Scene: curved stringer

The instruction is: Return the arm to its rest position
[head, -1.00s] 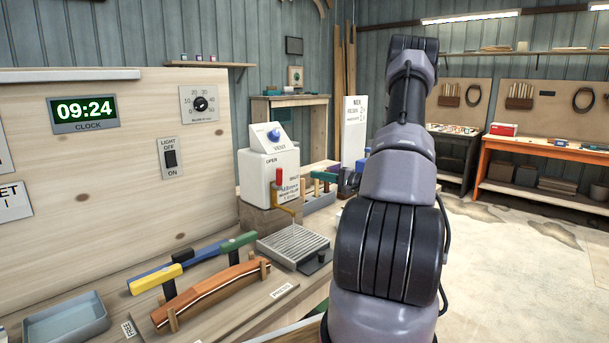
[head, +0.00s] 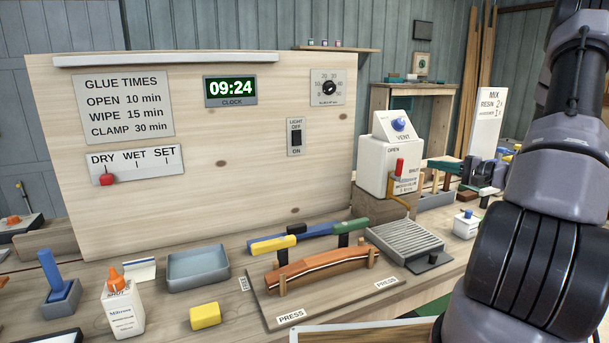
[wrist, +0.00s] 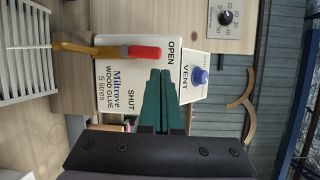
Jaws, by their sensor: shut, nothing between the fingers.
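My arm (head: 545,190) rises along the right side of the head view. My gripper (head: 432,163) shows small, with dark green fingers, just right of the white glue container (head: 385,152). In the wrist view my gripper (wrist: 160,74) has its two green fingers together with nothing between them. They overlap the lower part of the glue container (wrist: 120,75) in that picture; whether they touch it is unclear. The container's tap has a red handle (wrist: 144,53), and a blue vent knob (wrist: 199,77) sits on its top.
A curved wooden lamination (head: 320,268) lies on a press board, with yellow, blue and green clamps (head: 300,236) behind it. A slatted grate (head: 403,240) is below the tap. A blue-grey tray (head: 198,268), glue bottle (head: 120,308) and yellow block (head: 205,316) are on the left.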

